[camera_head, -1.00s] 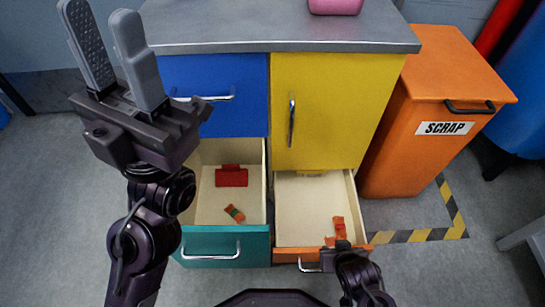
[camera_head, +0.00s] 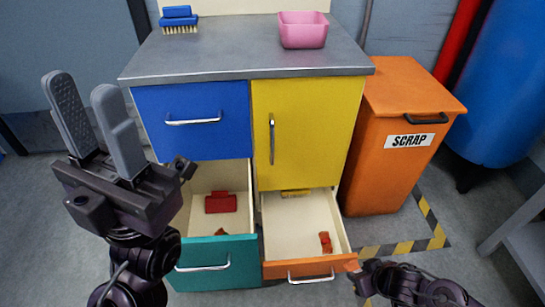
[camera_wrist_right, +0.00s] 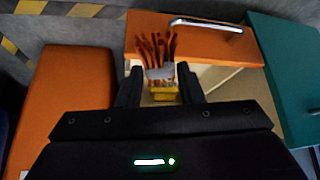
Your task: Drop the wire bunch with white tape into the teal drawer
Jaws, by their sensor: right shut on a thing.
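The teal drawer (camera_head: 215,251) stands open at the lower left of the cabinet; its front also shows at the right of the right wrist view (camera_wrist_right: 290,75). My right gripper (camera_head: 358,282) is at the right end of the orange drawer's front. In the right wrist view its fingers (camera_wrist_right: 160,78) are shut on a bunch of red-orange wires with whitish tape (camera_wrist_right: 158,72). The head view does not clearly show this bunch. My left gripper (camera_head: 80,85) is open, empty and raised at the left, in front of the blue drawer's left side.
A red bunch (camera_head: 220,202) and a partly hidden piece lie in the teal drawer. The open orange drawer (camera_head: 310,267) holds an orange-red piece (camera_head: 325,242) and a yellow thing (camera_head: 295,193). The orange scrap bin (camera_head: 395,175) stands to the right. Pink tub (camera_head: 303,30) and brush (camera_head: 179,20) are on top.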

